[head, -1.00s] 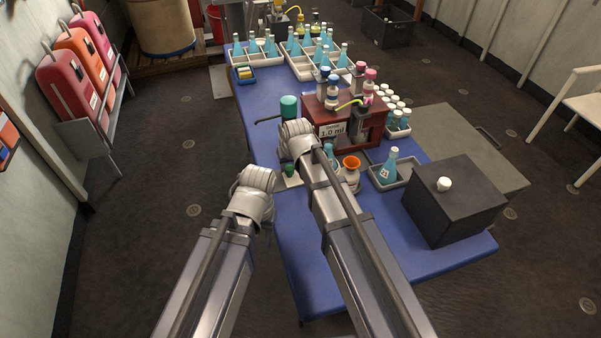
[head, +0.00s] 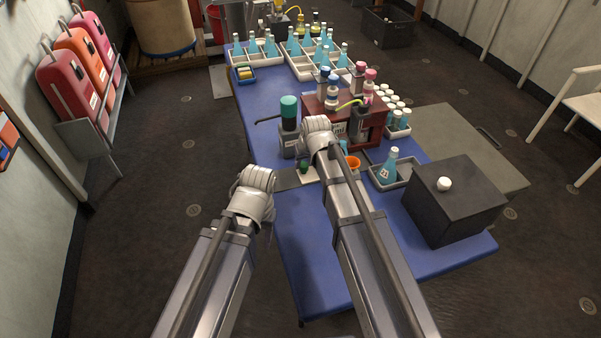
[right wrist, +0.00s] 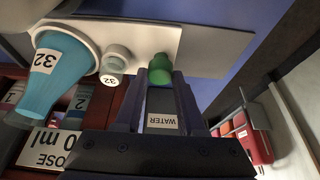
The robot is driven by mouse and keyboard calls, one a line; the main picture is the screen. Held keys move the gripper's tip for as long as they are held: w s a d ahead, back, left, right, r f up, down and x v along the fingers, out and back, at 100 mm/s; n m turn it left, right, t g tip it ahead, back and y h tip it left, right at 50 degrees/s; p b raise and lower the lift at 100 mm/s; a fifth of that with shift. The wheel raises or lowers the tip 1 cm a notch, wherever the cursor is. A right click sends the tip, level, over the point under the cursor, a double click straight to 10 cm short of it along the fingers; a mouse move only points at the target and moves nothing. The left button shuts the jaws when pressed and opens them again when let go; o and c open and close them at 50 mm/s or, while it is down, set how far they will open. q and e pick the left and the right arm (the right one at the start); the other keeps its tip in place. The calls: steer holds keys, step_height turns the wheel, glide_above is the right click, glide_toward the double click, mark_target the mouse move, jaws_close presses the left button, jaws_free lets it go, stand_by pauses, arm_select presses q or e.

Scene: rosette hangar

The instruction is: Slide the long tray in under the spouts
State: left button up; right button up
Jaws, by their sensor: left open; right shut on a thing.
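The long tray (head: 288,180) is a flat grey strip on the blue table, in front of the dosing machine; it also shows in the right wrist view (right wrist: 212,50). A green knob (right wrist: 160,68) stands on it, and my right gripper (right wrist: 160,78) is shut on this knob. In the head view my right gripper (head: 318,140) hides part of the tray and the machine. The dark red machine (head: 371,127) with the spouts is just beyond. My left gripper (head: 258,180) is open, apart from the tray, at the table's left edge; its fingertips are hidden.
A blue flask in a small tray (head: 404,181) and a dark box (head: 455,205) stand further right. The front table surface is clear.

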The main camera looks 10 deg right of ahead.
steer(key=shift+w+d, duration=0.25)
steer(key=shift+d, duration=1)
steer(key=shift+w+d, duration=0.25)
steer(key=shift+d, duration=1)
steer(key=o, duration=1)
steer(key=shift+r, duration=0.1)
step_height(320, 180, up, 7)
steer(key=p, duration=0.7)
